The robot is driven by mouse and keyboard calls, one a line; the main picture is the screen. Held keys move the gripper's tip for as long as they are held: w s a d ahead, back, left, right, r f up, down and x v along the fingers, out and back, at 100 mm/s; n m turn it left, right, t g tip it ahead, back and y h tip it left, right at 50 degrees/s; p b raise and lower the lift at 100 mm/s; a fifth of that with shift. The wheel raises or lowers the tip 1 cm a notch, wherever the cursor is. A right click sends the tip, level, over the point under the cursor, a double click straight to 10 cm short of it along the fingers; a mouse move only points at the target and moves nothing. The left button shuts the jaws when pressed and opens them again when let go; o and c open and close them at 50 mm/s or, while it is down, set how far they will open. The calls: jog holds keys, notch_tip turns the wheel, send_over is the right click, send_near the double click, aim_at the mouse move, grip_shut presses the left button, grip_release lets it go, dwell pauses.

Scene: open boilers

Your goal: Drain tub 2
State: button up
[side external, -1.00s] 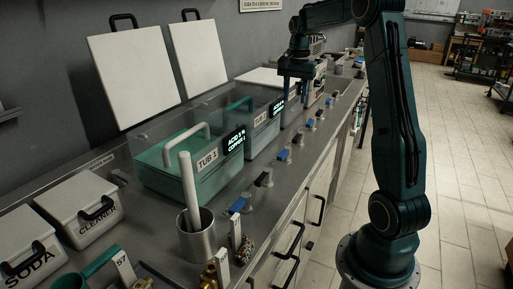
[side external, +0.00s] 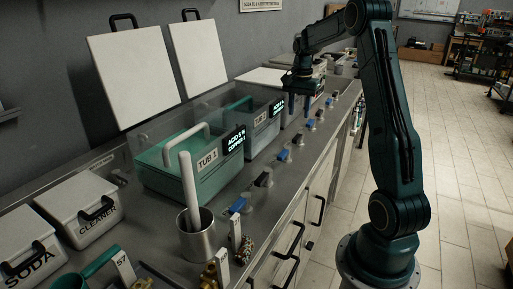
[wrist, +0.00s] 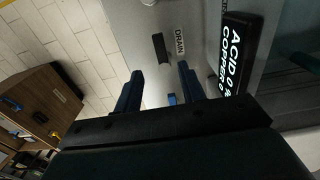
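Tub 2 (side external: 262,137) is the clear-walled tub behind tub 1, with a lit display (side external: 277,107) on its front corner. A row of blue and black valve handles runs along the bench front; a blue handle (side external: 284,155) and a black handle (side external: 297,139) are near tub 2. My gripper (side external: 307,112) is above the bench, beyond tub 2's display. In the wrist view my gripper (wrist: 162,84) is open, its two fingers apart and empty. A black handle (wrist: 158,48) beside a DRAIN label (wrist: 180,42) and a blue handle (wrist: 172,99) show between the fingers. I cannot tell whose drain this is.
Tub 1 (side external: 190,165) holds green liquid and stands nearer the camera. A metal cup (side external: 196,237) with a white rod stands in front. Cleaner (side external: 78,213) and soda (side external: 28,250) boxes are at left. A lit acid and copper display (wrist: 235,55) rises close to my right finger.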

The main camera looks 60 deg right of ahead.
aim_at(297, 137)
notch_tip(297, 137, down, 9)
jog(key=shift+f, duration=0.2)
dwell(0.3)
jog(key=shift+c, duration=0.2)
grip_shut()
